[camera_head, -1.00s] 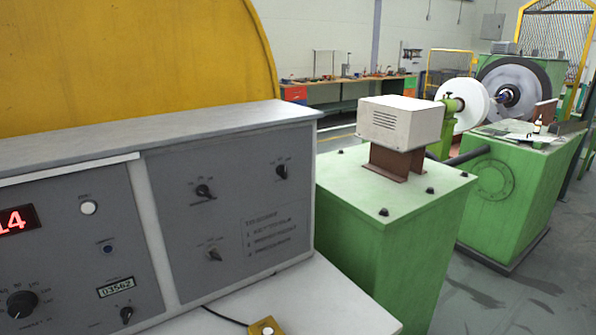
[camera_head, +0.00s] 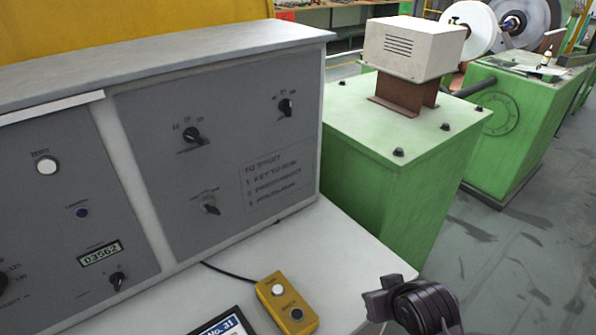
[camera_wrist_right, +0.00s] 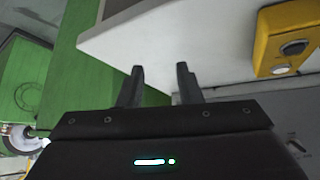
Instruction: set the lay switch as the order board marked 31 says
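The order board (camera_head: 222,325), a dark-framed screen reading "No. 31", is cut off by the bottom edge of the head view; its order text is out of frame. The grey panel holds an upper-left rotary switch (camera_head: 193,135), an upper-right one (camera_head: 286,107) and a lower one (camera_head: 210,204). Their labels are too small to tell which is the lay switch. My right arm's dark end shows at the lower right of the head view. In the right wrist view my right gripper (camera_wrist_right: 160,70) is open and empty, by the white desk's corner. My left gripper is out of view.
A yellow button box (camera_head: 287,303) with a cable lies on the white desk (camera_head: 345,255); it also shows in the right wrist view (camera_wrist_right: 284,40). A green machine cabinet (camera_head: 385,160) stands right of the panel. A counter (camera_head: 100,253) reads 03562.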

